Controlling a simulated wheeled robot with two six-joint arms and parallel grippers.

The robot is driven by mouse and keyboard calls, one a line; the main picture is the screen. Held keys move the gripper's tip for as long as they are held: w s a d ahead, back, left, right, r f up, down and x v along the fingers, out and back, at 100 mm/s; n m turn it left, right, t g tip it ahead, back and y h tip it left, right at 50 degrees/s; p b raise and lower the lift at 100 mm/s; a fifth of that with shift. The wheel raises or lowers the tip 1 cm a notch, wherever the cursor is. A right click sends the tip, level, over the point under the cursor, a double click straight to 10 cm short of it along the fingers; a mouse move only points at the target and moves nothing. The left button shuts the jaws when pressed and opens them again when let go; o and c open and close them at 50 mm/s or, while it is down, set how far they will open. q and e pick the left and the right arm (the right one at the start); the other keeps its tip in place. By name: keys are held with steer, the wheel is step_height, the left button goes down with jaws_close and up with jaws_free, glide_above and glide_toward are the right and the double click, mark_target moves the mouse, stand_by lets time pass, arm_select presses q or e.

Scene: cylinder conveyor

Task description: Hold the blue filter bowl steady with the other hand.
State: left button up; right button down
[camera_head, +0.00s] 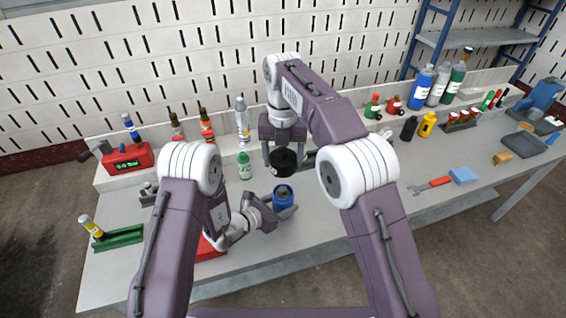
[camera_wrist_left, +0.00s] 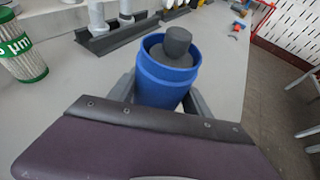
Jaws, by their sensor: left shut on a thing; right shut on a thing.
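The blue filter bowl (camera_head: 283,197) stands upright over the front middle of the bench. My left gripper (camera_head: 282,208) is shut on it from the left. In the left wrist view the bowl (camera_wrist_left: 158,90) sits between the two fingers, and a dark grey round piece (camera_wrist_left: 177,45) shows at its open top. My right gripper (camera_head: 289,158) is shut on a black round cap-like part (camera_head: 283,162), above and behind the bowl and apart from it. In the left wrist view I cannot make out my right gripper.
A green-and-white cartridge (camera_head: 244,165) stands left of the bowl. A red toolbox (camera_head: 125,160) and a green tray (camera_head: 118,238) are at the left. A red wrench (camera_head: 430,186) and a blue block (camera_head: 463,175) lie right. Several bottles line the back. The bench's front edge is close.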

mark_target(283, 150)
steer(key=shift+r, duration=0.55)
arm_select(q)
steer(key=o, duration=1.6)
steer(key=v, duration=0.7)
steer(key=shift+s+a+r, duration=0.1)
steer(key=shift+s+a, duration=0.1)
step_height(283, 150, up, 6)
steer(key=p, duration=0.6)
steer(key=shift+r, duration=0.1)
arm_select(e)
step_height(283, 150, up, 5)
steer(key=shift+r, duration=0.15)
